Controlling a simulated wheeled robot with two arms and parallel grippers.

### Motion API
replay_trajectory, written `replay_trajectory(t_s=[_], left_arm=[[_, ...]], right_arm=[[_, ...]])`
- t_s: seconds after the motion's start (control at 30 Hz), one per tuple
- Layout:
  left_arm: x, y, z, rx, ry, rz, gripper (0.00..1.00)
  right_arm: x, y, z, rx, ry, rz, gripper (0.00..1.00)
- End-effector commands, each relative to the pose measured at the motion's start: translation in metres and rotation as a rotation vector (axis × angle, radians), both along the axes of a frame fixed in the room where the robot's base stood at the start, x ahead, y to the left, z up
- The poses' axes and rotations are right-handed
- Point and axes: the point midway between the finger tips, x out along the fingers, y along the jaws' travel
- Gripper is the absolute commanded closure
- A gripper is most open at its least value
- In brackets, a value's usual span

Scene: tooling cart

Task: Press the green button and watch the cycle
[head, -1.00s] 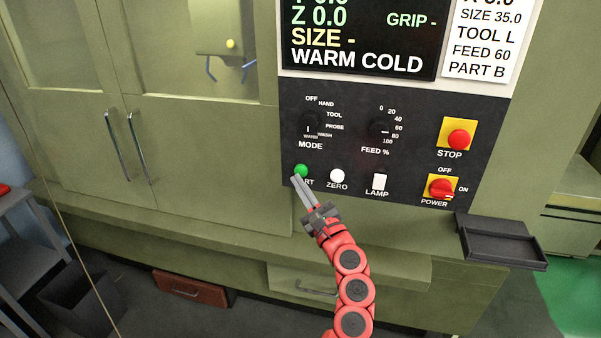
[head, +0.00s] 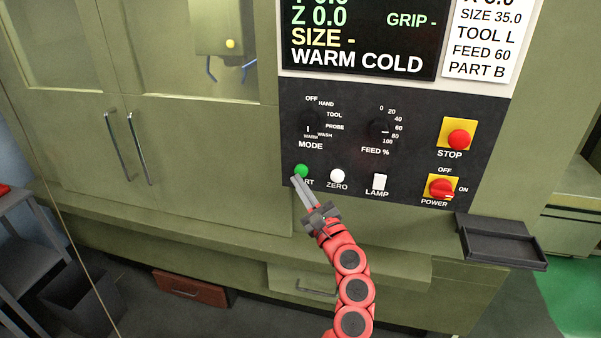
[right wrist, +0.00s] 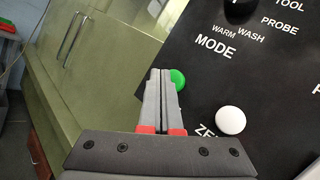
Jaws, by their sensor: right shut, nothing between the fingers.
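The green start button (head: 301,170) is at the lower left of the black control panel (head: 345,115), its label partly hidden by my gripper. My right gripper (head: 295,179) is shut and empty, its fingertips just below the button in the head view. In the right wrist view the fingertips (right wrist: 160,72) overlap the left side of the green button (right wrist: 178,79). I cannot tell whether they touch it. The screen (head: 360,38) reads "WARM COLD", "SIZE -" and "GRIP -". My left gripper is not in view.
The white ZERO button (head: 337,176) and LAMP switch (head: 379,181) sit right of the green button. A red STOP button (head: 458,139) and red POWER knob (head: 441,188) are farther right. A dark tray (head: 502,240) juts out below the panel. The cabinet doors (head: 190,150) are shut.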

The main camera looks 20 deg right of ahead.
Motion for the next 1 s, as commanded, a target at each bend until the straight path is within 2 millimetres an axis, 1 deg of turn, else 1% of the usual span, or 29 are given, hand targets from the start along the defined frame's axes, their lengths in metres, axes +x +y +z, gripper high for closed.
replay_trajectory(t_s=[0.43,1.0], left_arm=[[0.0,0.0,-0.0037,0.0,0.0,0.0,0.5],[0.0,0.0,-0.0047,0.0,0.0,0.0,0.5]], right_arm=[[0.0068,-0.0054,0.0003,0.0,0.0,-0.001,1.0],[0.0089,-0.0065,0.0,0.0,0.0,-0.001,1.0]])
